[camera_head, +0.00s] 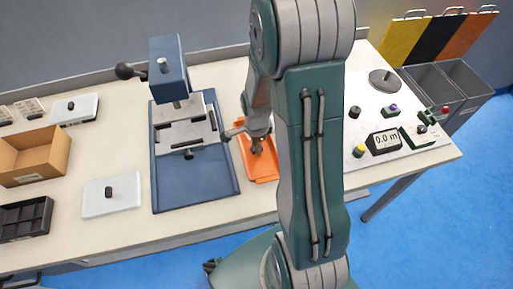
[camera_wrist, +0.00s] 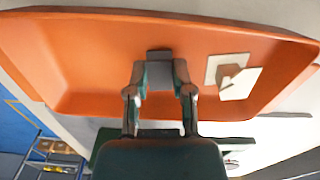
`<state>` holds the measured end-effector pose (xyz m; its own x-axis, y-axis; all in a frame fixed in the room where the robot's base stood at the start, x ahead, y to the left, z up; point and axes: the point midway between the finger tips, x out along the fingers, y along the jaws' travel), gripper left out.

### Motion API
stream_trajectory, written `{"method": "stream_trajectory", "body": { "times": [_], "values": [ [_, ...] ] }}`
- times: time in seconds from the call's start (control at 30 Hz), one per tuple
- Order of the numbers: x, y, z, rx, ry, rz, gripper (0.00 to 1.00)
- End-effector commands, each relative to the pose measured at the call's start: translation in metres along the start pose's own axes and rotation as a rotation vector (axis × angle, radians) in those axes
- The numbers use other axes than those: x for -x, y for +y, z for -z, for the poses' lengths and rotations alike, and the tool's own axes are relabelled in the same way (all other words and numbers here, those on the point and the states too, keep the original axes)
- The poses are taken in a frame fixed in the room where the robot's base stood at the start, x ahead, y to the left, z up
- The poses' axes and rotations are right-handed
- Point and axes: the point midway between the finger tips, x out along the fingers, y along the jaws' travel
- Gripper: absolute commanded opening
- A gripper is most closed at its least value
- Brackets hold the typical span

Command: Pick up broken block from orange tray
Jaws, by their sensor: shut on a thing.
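The orange tray (camera_head: 267,171) lies on the table just left of my arm in the head view; it fills the upper part of the wrist view (camera_wrist: 75,65). My gripper (camera_wrist: 160,77) is over the tray, its two fingers closed on a small grey block (camera_wrist: 158,57) between the tips. Beige pieces (camera_wrist: 232,78) lie in the tray to the right of the fingers, apart from them, one angular and uneven. I cannot tell from the grey block's visible side whether it is broken. In the head view my gripper (camera_head: 257,146) partly hides the tray's contents.
A blue press (camera_head: 170,70) with a lever stands left of the tray. A panel (camera_head: 383,140) with buttons and a display is to the right. A cardboard box (camera_head: 36,157) and black bin (camera_head: 25,218) sit at far left. Grey bins (camera_head: 470,82) stand beyond the right edge.

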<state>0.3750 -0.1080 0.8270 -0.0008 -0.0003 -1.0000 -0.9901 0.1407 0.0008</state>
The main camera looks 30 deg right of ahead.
Motion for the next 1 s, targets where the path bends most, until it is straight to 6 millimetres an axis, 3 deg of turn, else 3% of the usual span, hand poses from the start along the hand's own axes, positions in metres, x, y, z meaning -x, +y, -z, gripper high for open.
{"method": "stream_trajectory", "body": {
  "times": [0.27,0.5,1.0],
  "values": [
    [0.006,-0.001,0.0,0.0,0.0,0.002,0.0],
    [0.035,0.001,0.001,-0.001,0.001,0.005,0.0],
    [0.096,0.049,0.038,-0.006,0.001,0.003,0.0]
  ]
}}
